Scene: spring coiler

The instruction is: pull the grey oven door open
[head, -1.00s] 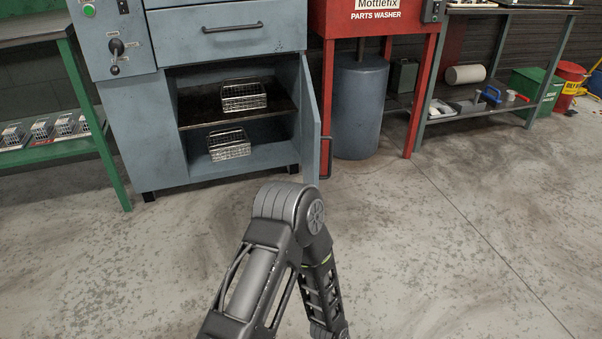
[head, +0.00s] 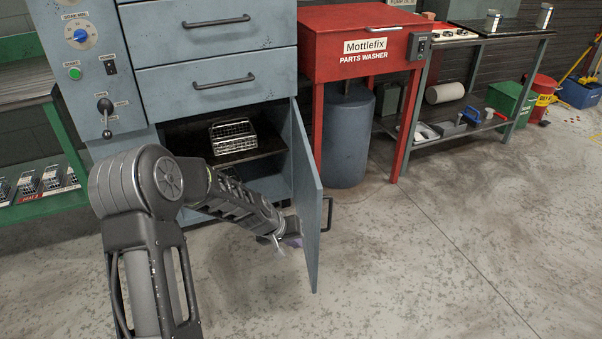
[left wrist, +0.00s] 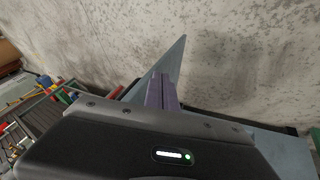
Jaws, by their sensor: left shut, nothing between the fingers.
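The grey oven door (head: 305,195) is the blue-grey lower door of the oven cabinet (head: 215,75). It stands swung out from the cabinet front, hinged at the right, and its inner face shows. Its dark bar handle (head: 329,214) is on the far, outer side. My left gripper (head: 291,242) is shut and empty, at the inner face near the door's lower free part. Contact is unclear. In the left wrist view, its purple fingers (left wrist: 160,92) overlap the door (left wrist: 167,62). My right gripper is not in view.
Inside the cabinet, a wire basket (head: 233,136) sits on a dark shelf. A red parts washer (head: 360,45) and a blue-grey drum (head: 348,140) stand right of the door. A green rack (head: 50,200) is at the left. The floor in front is clear.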

